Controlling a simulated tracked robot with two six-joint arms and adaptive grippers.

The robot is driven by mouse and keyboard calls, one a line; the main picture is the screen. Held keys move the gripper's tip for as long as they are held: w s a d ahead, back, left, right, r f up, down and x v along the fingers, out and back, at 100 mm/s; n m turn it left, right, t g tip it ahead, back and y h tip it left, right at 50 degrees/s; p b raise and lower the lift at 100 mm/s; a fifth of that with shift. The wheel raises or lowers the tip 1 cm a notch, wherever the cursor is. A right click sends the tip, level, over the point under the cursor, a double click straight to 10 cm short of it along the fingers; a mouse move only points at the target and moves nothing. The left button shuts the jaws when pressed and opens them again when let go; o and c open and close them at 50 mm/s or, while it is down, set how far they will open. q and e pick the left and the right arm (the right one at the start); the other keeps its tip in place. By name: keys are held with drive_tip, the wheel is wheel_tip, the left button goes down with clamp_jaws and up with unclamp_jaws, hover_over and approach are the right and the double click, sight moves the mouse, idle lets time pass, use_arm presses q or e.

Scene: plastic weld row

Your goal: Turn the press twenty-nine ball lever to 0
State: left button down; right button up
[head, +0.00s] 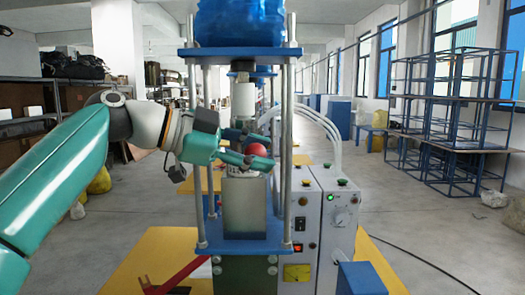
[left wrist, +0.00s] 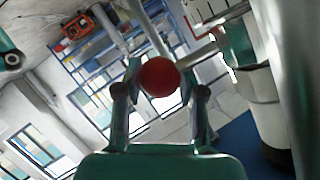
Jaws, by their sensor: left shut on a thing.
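A red ball (head: 255,149), the knob of a lever, shows between the posts of the blue-plated press (head: 237,247). My left gripper (head: 250,160) reaches in from the left and is shut on the ball. In the left wrist view the same red ball (left wrist: 159,76) sits between the two fingertips (left wrist: 159,90). The lever's rod is mostly hidden behind the ball and fingers. No number or scale for the lever can be read. My right gripper is not in view.
A control box (head: 308,225) with buttons and a dial stands right of the press. Metal posts (head: 286,130) stand close to my left gripper. A red bar (head: 182,277) juts out low at the left. Blue frames (head: 450,120) stand far right; floor between is open.

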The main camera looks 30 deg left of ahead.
use_arm(q)
drive_tip(key=shift+w+f, duration=0.1)
drive_tip(key=shift+f, duration=0.5)
drive_tip(key=c, duration=0.8)
unclamp_jaws()
drive_tip(key=shift+o, duration=0.5)
drive_tip(key=shift+r, duration=0.15)
drive_tip(key=shift+r, duration=0.1)
drive_tip(key=shift+s+a+r, duration=0.2)
drive_tip(key=shift+s+a, duration=0.2)
drive_tip(key=v, duration=1)
drive_tip(key=shift+s+a, duration=0.25)
